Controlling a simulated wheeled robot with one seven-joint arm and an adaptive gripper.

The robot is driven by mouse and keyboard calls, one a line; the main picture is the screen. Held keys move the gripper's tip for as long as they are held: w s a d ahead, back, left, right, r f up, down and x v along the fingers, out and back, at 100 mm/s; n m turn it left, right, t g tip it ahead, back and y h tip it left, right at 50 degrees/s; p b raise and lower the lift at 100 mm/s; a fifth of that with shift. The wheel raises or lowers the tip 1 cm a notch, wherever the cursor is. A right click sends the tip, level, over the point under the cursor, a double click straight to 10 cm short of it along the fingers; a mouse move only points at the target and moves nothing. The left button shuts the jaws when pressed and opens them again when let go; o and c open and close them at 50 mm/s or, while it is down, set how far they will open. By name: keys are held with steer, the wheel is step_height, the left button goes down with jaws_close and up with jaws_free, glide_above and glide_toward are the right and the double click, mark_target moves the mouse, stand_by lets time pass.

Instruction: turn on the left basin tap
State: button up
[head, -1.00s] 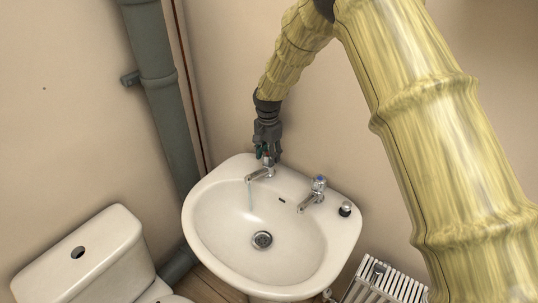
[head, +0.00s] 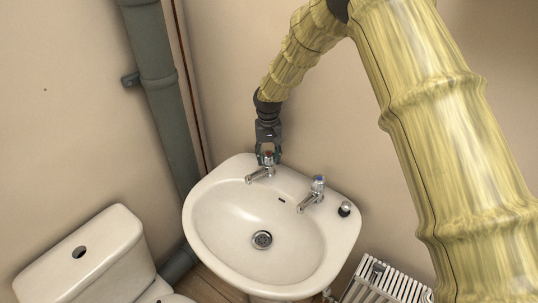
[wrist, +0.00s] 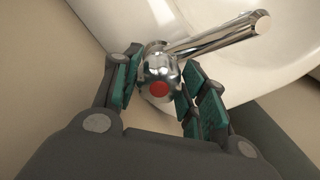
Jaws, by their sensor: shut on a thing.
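The left basin tap (head: 261,173) is chrome with a red-marked top. It stands at the back left of the white basin (head: 207,225). My gripper (head: 268,156) reaches down from above and is shut on the tap's head. In the wrist view the red disc of the left tap (wrist: 159,89) sits between the green-padded fingers of my gripper (wrist: 160,78), with the spout pointing up and right over the basin. No water shows below the spout now. The far sides of the head are hidden by the fingers.
The right tap (head: 312,196), with a blue-marked top, stands to the right on the basin. A toilet (head: 95,262), a grey pipe (head: 155,75) and a radiator (head: 385,285) are nearby.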

mark_target(269, 154)
steer(key=n, duration=0.6)
steer(key=shift+s+f, duration=0.2)
steer(key=shift+s, duration=0.05)
steer(key=n, duration=0.3)
steer(key=n+p, duration=0.1)
steer(key=n, duration=0.2)
steer(key=shift+w+d+r, duration=0.1)
steer(key=shift+w+d, duration=0.05)
steer(key=shift+n, duration=0.3)
steer(key=o, duration=1)
steer(key=shift+r, duration=0.1)
steer(key=shift+w+r, duration=0.1)
steer(key=shift+w, duration=0.05)
step_height(269, 154, up, 12)
steer(key=shift+f, duration=0.1)
